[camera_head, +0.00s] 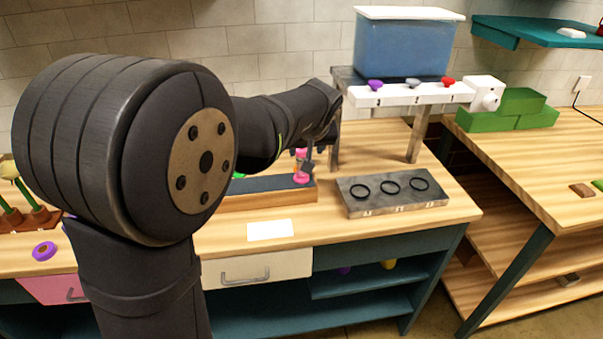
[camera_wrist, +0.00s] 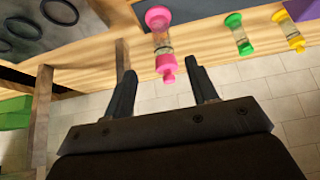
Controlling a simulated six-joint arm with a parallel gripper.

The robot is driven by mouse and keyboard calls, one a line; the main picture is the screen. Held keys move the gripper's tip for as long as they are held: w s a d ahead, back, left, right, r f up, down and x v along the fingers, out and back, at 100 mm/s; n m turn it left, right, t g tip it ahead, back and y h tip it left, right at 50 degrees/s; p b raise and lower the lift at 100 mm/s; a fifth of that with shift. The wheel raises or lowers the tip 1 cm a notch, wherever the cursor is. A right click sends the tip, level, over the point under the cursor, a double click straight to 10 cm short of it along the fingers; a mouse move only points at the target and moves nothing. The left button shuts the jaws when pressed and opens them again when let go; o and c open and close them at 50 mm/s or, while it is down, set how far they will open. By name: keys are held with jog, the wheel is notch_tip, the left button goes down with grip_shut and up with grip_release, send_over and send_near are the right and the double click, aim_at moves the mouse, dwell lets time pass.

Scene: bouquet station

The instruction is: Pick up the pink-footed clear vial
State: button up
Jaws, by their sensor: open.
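The pink-footed clear vial (camera_head: 301,179) stands upright at the right end of a dark-topped wooden rack on the bench. It has a wide pink foot, a clear body and a pink top. In the wrist view the vial (camera_wrist: 162,42) lies just beyond the fingertips, its pink top pointing toward the gap between them. My gripper (camera_wrist: 162,70) is open and empty, with one finger toward each side of the vial. In the head view my gripper (camera_head: 309,163) is beside the vial's upper part, and my arm hides much of the rack.
Green (camera_wrist: 239,35) and yellow (camera_wrist: 289,32) vials stand in the same row. A grey block with black rings (camera_head: 391,189) sits to the right. A metal stand (camera_head: 415,140) carrying a blue tank (camera_head: 402,48) rises behind. A white card (camera_head: 270,230) lies in front.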

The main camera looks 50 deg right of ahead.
aim_at(303, 154)
jog(key=shift+w+r+x, duration=0.1)
jog(key=shift+w+x, duration=0.05)
jog(key=shift+x, duration=1.25)
jog(key=shift+w+r+x, duration=0.1)
jog(key=shift+x, duration=1.3)
jog(key=shift+w+x, duration=0.15)
jog(key=shift+x, duration=1.25)
jog(key=shift+c, duration=0.4)
grip_shut()
